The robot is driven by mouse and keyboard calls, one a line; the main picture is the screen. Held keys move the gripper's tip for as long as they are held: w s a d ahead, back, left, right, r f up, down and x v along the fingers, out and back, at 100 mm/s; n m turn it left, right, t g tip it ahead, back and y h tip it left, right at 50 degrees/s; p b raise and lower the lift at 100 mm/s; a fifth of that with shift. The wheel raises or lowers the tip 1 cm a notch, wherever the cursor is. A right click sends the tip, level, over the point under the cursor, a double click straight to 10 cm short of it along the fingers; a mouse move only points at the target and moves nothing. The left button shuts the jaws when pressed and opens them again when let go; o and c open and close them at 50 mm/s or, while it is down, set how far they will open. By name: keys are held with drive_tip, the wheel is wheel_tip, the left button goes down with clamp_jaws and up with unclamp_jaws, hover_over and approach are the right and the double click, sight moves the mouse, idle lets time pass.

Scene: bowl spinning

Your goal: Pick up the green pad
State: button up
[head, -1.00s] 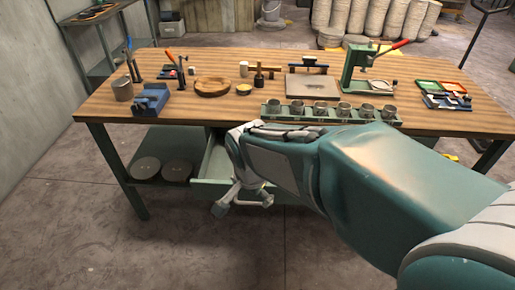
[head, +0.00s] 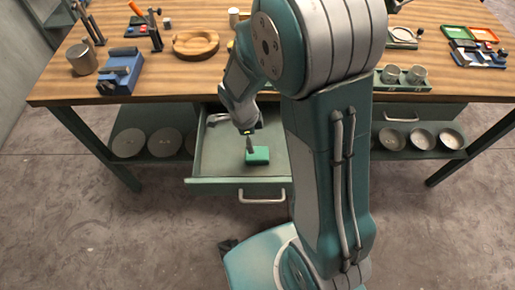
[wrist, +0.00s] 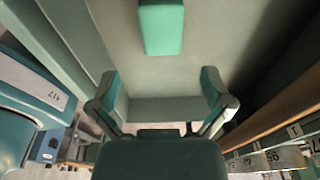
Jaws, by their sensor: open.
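The green pad (head: 257,156) is a small block lying on the floor of the open drawer (head: 222,152), towards its front. In the wrist view the pad (wrist: 161,27) shows at the top middle, beyond my fingers. My gripper (head: 233,131) is over the drawer, just behind and above the pad in the head view. In the wrist view my gripper (wrist: 160,85) has its two fingers spread wide with nothing between them. The pad is apart from both fingers as far as I can see.
The drawer's walls and front handle (head: 262,197) surround the space, and the wooden tabletop (head: 150,88) overhangs behind. A blue vise (head: 120,72), a metal cup (head: 82,59) and a wooden dish (head: 196,43) stand on the table. Metal bowls (head: 421,138) sit on the lower shelf.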

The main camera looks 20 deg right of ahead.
sight(256, 153)
wheel_tip(256, 153, down, 4)
drive_tip(key=shift+s+d+r, duration=0.1)
drive_tip(key=shift+s, duration=0.05)
drive_tip(key=shift+d+f, duration=0.25)
drive_tip(key=shift+f, duration=0.6)
drive_tip(key=shift+d+f, duration=0.2)
drive_tip(key=shift+f, duration=0.7)
drive_tip(key=shift+d+f, duration=0.25)
drive_tip(key=shift+f, duration=0.6)
drive_tip(key=c, duration=1)
